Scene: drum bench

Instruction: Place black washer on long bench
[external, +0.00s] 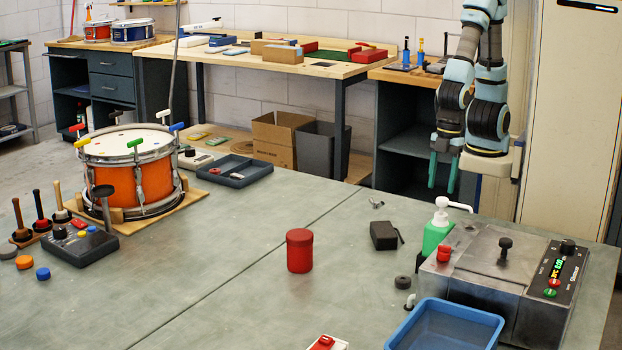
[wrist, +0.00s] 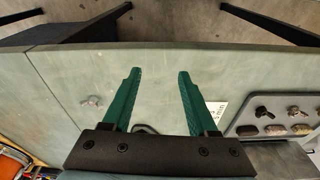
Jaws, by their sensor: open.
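A long wood-topped bench (external: 330,68) stands behind, along the wall; the frames do not label which surface is the long bench. My gripper (external: 442,188) hangs at the far right edge of the worktop, well away from the washer. Its green fingers point down, open, with nothing between them. The wrist view shows the open gripper (wrist: 158,73) above the worktop; I cannot make out the washer there.
A black block (external: 384,236), green pump bottle (external: 437,232), metal machine (external: 500,275) and blue bin (external: 445,325) crowd the washer's surroundings. A red canister (external: 299,250) stands left. Boxes and tools occupy the wood-topped bench. A grey tray (wrist: 238,131) with small parts shows in the wrist view.

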